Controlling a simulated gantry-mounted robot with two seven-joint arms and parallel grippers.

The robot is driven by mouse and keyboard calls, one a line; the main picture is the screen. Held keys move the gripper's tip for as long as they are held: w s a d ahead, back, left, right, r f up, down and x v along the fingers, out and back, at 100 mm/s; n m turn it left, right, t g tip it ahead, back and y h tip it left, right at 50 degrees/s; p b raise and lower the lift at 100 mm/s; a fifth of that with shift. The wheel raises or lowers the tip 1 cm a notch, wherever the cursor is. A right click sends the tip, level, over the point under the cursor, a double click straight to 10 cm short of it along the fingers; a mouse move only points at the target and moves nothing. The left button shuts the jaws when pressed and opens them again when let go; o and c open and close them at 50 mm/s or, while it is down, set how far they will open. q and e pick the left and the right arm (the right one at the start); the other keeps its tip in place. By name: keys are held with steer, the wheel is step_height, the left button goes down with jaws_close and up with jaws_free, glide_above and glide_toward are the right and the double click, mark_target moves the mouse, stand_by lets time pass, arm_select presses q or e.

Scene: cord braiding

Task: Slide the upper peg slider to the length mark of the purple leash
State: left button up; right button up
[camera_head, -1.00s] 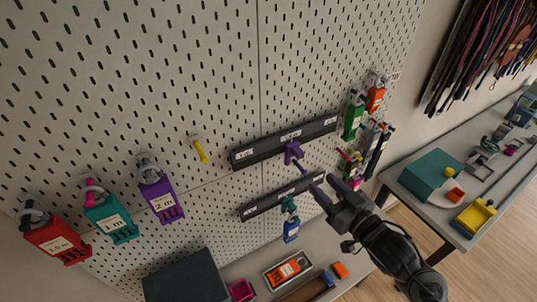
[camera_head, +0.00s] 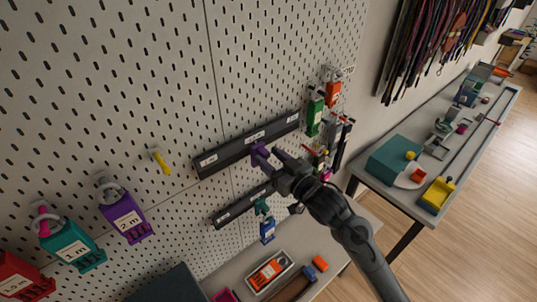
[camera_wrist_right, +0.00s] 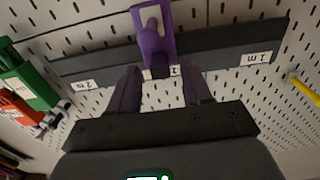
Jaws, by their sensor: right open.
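The purple upper peg slider (camera_head: 259,156) sits on the dark upper rail (camera_head: 225,157), near the rail's middle label. It also shows in the right wrist view (camera_wrist_right: 153,38), with its peg standing out. My right gripper (camera_head: 277,160) is at the slider in the head view. In the wrist view its two fingers (camera_wrist_right: 162,92) are open and apart, with the slider just beyond and between their tips; contact cannot be told. The rail carries small length labels, one at each end and one mid-rail. A purple tag reading "2 m" (camera_head: 125,219) hangs at left. My left gripper is not in view.
A lower dark rail (camera_head: 232,211) with a teal slider (camera_head: 262,207) and a blue tag (camera_head: 267,231) is below. Green (camera_head: 315,116) and orange (camera_head: 333,94) tags hang past the rail's right end. A yellow peg (camera_head: 161,161) is left of the upper rail.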

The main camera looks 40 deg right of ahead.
steer(key=shift+w, duration=0.6)
steer(key=shift+c, duration=0.5)
jaws_close()
